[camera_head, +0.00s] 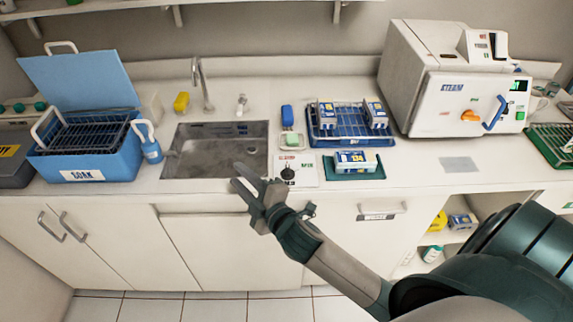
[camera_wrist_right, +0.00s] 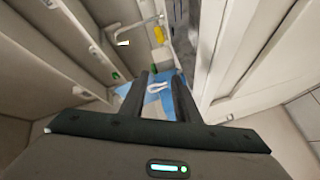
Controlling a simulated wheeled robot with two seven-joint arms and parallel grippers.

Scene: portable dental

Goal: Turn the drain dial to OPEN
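The drain dial (camera_head: 288,173) is a small black knob on a white plate (camera_head: 308,179) at the counter's front, just right of the sink (camera_head: 215,150). The plate has red lettering at its upper left and green lettering at its right. The dial's pointing direction is too small to tell. My right gripper (camera_head: 238,174) is open and empty, in front of the sink's front right edge, left of the dial and apart from it. Its open fingers also show in the right wrist view (camera_wrist_right: 162,82), with no dial visible between them. My left gripper is not in view.
Right of the dial are a teal tray (camera_head: 340,175) with a box and a blue rack (camera_head: 350,135). A steam sterilizer (camera_head: 450,85) with an orange knob stands further right.

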